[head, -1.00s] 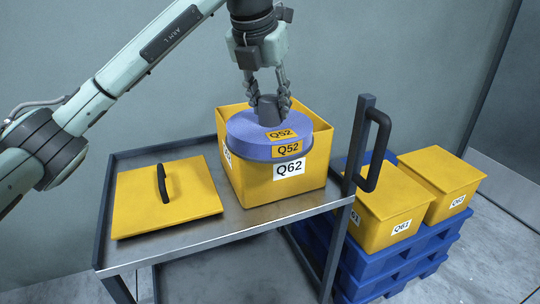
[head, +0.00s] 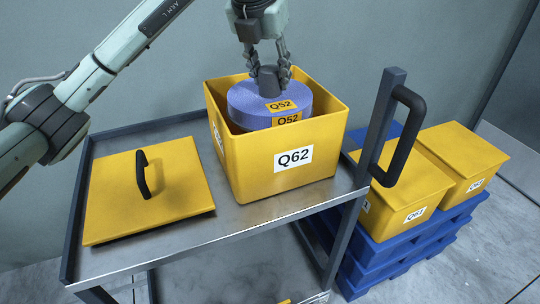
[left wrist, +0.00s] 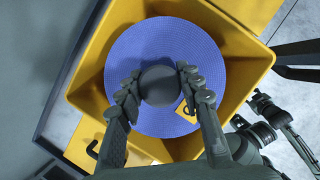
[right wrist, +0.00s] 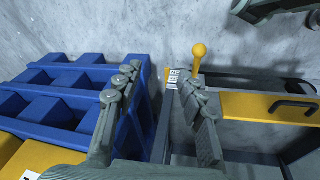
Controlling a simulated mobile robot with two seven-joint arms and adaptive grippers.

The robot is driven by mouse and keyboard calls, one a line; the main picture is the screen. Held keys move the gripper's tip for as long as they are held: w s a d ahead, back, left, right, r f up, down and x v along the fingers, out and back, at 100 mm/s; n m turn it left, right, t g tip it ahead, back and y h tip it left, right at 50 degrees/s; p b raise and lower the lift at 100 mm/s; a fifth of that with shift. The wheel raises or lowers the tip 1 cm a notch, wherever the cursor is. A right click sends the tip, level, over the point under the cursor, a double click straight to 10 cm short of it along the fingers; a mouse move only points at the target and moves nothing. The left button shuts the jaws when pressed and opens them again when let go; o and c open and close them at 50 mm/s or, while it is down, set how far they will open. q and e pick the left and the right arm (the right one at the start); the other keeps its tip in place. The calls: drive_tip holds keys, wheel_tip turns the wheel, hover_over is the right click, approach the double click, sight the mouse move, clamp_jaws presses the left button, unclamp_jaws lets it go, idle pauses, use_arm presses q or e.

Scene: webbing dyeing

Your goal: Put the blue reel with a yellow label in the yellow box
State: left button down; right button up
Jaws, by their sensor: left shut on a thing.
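The blue reel (head: 245,102) with yellow labels reading Q52 sits within the opening of the yellow box (head: 265,181) labelled Q62. Its lower part is hidden behind the box's front wall. My left gripper (head: 269,78) is shut on the dark hub at the reel's top. In the left wrist view, the fingers (left wrist: 160,88) close around the hub and the reel (left wrist: 205,55) lies inside the box walls. Whether the reel touches the box floor cannot be told. My right gripper (right wrist: 158,85) has its fingers apart with nothing between them.
A yellow lid (head: 110,205) with a black handle lies on the metal cart (head: 225,221), left of the box. The cart's upright black handle (head: 405,135) stands at the right. Closed yellow boxes (head: 405,190) stand on blue pallets (head: 385,255) beyond it.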

sight(270, 92)
use_arm(q)
wheel_tip(270, 92, down, 4)
drive_tip(key=shift+w, duration=0.1)
wheel_tip(270, 92, down, 8)
drive_tip(key=shift+f, duration=0.1)
drive_tip(key=shift+w+f, duration=0.1)
use_arm(e)
drive_tip(key=shift+w+f, duration=0.1)
drive_tip(key=shift+f, duration=0.15)
use_arm(q)
drive_tip(key=shift+f, duration=0.1)
drive_tip(key=c, duration=1)
unclamp_jaws()
use_arm(e)
drive_tip(key=shift+w+a+r, duration=0.1)
drive_tip(key=shift+w+r, duration=0.15)
drive_tip(key=shift+r, duration=0.2)
drive_tip(key=shift+s, duration=0.15)
